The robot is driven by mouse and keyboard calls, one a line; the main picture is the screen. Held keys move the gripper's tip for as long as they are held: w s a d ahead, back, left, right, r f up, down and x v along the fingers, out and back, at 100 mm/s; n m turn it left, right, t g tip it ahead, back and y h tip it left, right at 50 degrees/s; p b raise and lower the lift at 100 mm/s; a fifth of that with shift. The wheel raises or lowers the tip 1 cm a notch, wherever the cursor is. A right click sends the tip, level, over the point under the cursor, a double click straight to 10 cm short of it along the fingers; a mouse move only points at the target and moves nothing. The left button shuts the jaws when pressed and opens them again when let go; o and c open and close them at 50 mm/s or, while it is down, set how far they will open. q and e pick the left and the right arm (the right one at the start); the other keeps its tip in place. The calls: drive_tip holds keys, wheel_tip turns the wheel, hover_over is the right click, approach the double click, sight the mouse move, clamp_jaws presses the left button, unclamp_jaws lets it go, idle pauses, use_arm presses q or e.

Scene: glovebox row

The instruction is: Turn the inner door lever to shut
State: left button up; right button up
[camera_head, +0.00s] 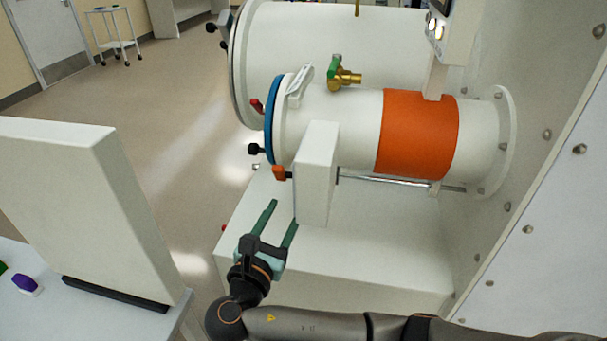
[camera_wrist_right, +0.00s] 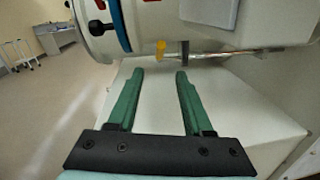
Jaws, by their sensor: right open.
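The small antechamber (camera_head: 345,125) is a white cylinder with an orange band and a blue ring at its left end. A metal rod (camera_head: 395,182) runs along its lower side toward the wall. An orange piece (camera_head: 281,173), seemingly the lever at the rod's end, shows below the blue ring; it looks yellow-orange in the wrist view (camera_wrist_right: 161,49). The lever's full shape and setting cannot be told. My right gripper (camera_head: 283,212) is open and empty, apart from the orange piece, fingers pointing toward it; it also shows in the wrist view (camera_wrist_right: 160,72). My left gripper is out of view.
A white upright block (camera_head: 317,172) stands close to the right of my right fingers. A brass valve with a green handle (camera_head: 335,67) sits on top. A white panel (camera_head: 75,190) stands at left.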

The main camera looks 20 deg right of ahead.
drive_tip(key=p+x, duration=0.1)
drive_tip(key=x, duration=1)
drive_tip(key=shift+w+d, duration=0.1)
drive_tip(key=shift+w, duration=0.05)
drive_tip(key=shift+f, duration=0.1)
clamp_jaws()
idle(0.9)
